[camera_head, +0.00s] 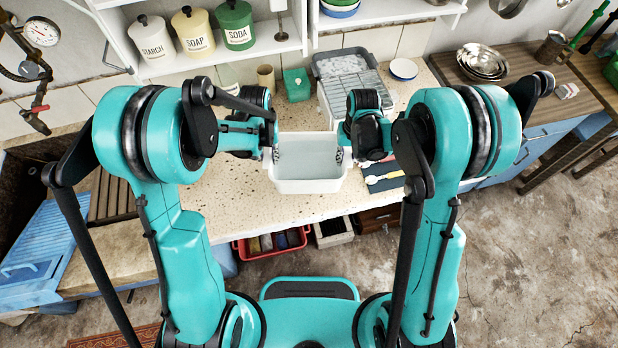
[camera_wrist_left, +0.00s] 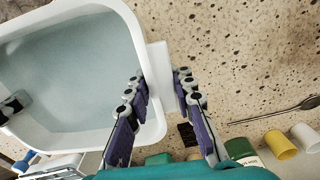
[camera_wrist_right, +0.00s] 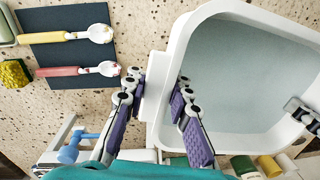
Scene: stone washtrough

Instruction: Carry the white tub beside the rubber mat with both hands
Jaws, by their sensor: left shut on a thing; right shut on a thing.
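The white tub (camera_head: 308,186) is between my two arms at the front of the speckled counter, upright, with pale blue-grey liquid inside. My left gripper (camera_head: 272,154) is shut on its left handle; the left wrist view shows the fingers (camera_wrist_left: 158,82) on both sides of that white tab. My right gripper (camera_head: 343,155) is shut on the right handle, also seen in the right wrist view (camera_wrist_right: 157,85). I cannot tell whether the tub touches the counter. The dark rubber mat (camera_wrist_right: 66,62) lies close to the tub on its right, partly hidden by my right arm in the head view.
A yellow-handled spoon (camera_wrist_right: 70,35) and a pink-handled spoon (camera_wrist_right: 65,71) lie on the mat, with a yellow sponge (camera_wrist_right: 14,73) beyond. A dish rack (camera_head: 350,85) and green box (camera_head: 297,84) stand behind the tub. Speckled counter (camera_head: 235,198) left of the tub is clear.

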